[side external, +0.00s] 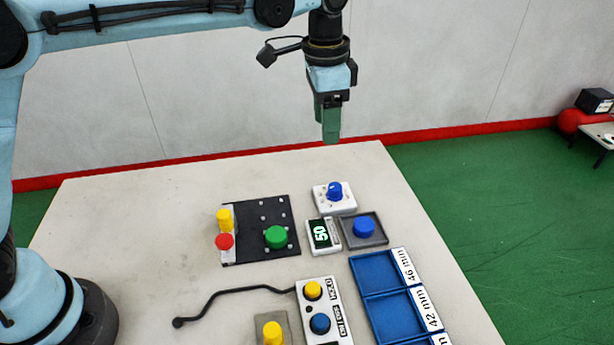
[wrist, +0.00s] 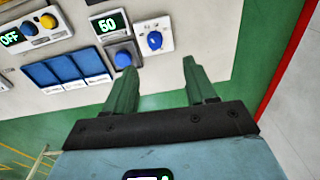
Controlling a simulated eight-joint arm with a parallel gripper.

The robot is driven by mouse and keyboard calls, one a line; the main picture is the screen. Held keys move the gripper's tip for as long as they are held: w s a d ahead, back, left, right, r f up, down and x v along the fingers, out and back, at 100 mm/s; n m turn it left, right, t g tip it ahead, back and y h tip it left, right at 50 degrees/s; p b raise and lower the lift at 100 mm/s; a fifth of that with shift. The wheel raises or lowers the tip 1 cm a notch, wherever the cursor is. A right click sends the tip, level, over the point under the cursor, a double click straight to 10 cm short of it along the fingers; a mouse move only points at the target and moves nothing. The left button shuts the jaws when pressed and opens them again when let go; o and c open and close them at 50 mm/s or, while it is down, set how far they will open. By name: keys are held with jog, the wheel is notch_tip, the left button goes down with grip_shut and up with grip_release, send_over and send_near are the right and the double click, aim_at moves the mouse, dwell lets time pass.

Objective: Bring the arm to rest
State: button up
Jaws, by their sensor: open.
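My gripper (side external: 330,132) hangs pointing down, high above the far edge of the table (side external: 140,215) in the side external view. In the wrist view my gripper (wrist: 163,78) shows two green fingers spread apart with nothing between them. Beyond the fingertips are a white box with a blue knob (wrist: 154,40) and a blue button on a grey base (wrist: 123,60). The fingers touch nothing.
A black panel (side external: 250,215) with yellow, red and green buttons sits mid-table. Near it are a display reading 50 (side external: 322,235), the blue knob box (side external: 334,193), blue labelled trays (side external: 375,270) and a button box (side external: 318,305) with a black cable. Space around my gripper is clear.

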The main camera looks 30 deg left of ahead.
jog(key=s+a+r+n+t, duration=0.3)
jog(key=s+a+n, duration=0.1)
jog(key=s+a, duration=0.5)
jog(key=s+a+f+n+t, duration=0.3)
jog(key=s+a+f+n, duration=0.2)
jog(key=s, duration=0.4)
jog(key=shift+a+f+t, duration=0.3)
jog(key=shift+a+f, duration=0.15)
jog(key=shift+a, duration=0.9)
